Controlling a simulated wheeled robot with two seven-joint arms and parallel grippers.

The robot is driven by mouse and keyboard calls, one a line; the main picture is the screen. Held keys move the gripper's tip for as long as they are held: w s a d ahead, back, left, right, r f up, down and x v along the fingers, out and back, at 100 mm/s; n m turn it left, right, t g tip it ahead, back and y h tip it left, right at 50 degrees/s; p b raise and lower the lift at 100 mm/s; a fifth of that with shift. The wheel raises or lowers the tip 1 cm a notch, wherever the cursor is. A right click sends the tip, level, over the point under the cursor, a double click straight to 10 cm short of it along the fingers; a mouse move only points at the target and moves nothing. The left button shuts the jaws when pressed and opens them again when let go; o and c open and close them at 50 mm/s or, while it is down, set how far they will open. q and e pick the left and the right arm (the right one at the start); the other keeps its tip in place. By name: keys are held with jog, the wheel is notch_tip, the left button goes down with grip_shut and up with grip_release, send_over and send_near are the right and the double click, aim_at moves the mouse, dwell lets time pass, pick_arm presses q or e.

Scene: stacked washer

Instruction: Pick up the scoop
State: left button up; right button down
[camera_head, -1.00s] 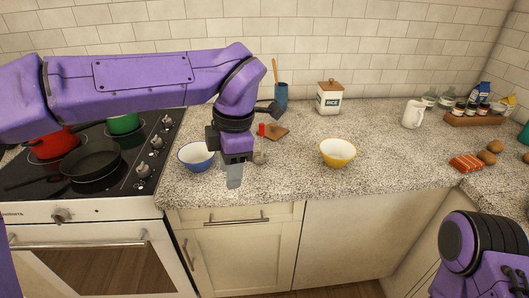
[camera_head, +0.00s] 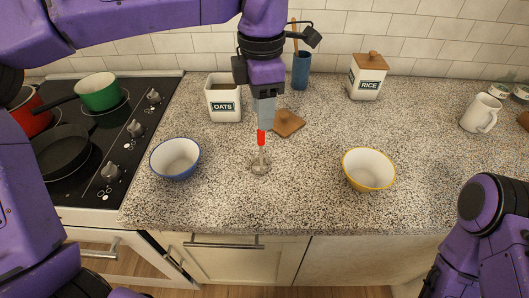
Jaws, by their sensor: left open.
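The scoop has a red handle (camera_head: 261,138) and a metal bowl (camera_head: 260,163), and stands on the speckled counter between the two bowls. My left gripper (camera_head: 264,122) points down with its grey fingers at the top of the red handle. The fingers are seen edge-on and overlap, so the gap between them and any contact are hidden. The jaws are open. My right arm (camera_head: 485,215) shows at the lower right; its gripper is out of the frame.
A blue-rimmed bowl (camera_head: 175,158) is left of the scoop, a yellow-rimmed bowl (camera_head: 368,169) to the right. An oats canister (camera_head: 223,100), a wooden lid (camera_head: 289,123) and a utensil cup (camera_head: 301,70) are behind. The stove (camera_head: 131,175) is at left. Counter between the bowls is mostly clear.

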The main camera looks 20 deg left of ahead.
aim_at(261, 144)
pick_arm(q)
jog(key=f, duration=0.8)
jog(key=shift+s, duration=0.3)
jog(key=shift+s+f, duration=0.1)
jog(key=shift+f, duration=0.1)
jog(key=shift+s, duration=0.1)
grip_shut()
